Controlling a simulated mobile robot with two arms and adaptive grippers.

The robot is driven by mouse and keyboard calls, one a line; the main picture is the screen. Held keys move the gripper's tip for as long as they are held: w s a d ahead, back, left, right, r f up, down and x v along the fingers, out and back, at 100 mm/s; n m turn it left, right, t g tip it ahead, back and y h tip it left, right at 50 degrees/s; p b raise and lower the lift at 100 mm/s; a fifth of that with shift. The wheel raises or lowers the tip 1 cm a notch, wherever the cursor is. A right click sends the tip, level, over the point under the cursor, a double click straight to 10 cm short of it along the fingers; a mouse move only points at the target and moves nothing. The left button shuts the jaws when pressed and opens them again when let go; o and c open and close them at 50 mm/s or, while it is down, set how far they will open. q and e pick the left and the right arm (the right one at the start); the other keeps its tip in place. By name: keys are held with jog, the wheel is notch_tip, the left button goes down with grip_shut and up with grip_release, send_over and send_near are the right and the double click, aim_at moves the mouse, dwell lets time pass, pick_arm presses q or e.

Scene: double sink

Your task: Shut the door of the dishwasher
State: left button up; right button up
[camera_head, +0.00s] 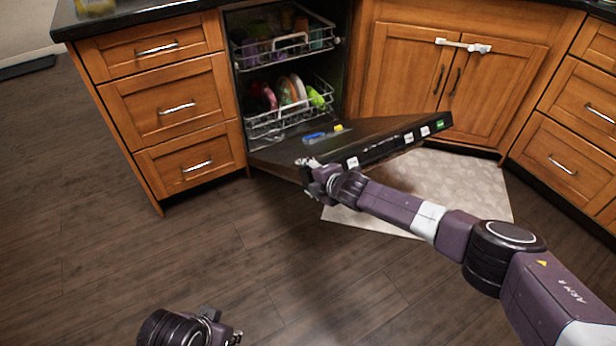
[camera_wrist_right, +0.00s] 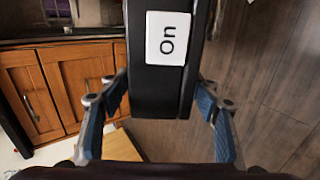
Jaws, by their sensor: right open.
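The dishwasher door (camera_head: 340,136) is folded down and open, tilted, with its dark control edge toward the room. Its interior shows two racks, the upper rack (camera_head: 285,45) and the lower rack (camera_head: 285,105), with dishes in them. My right gripper (camera_head: 312,168) is at the near left corner of the door. In the right wrist view its blue-padded fingers are spread, one on each side of the door's black edge (camera_wrist_right: 160,95), which bears a white "On" label (camera_wrist_right: 168,38). I cannot tell whether they touch it. My left gripper (camera_head: 222,325) is low over the floor, away from the door; its jaws are unclear.
Wooden drawers (camera_head: 175,105) stand left of the dishwasher and a cabinet (camera_head: 450,75) with a towel bar (camera_head: 462,45) stands right of it. A light mat (camera_head: 440,190) lies on the floor under and beside the door. The dark floor (camera_head: 130,240) in front is clear.

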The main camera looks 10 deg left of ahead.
jog(key=shift+v, duration=0.85)
jog(key=v, duration=1)
jog(key=shift+s+d+r, duration=0.1)
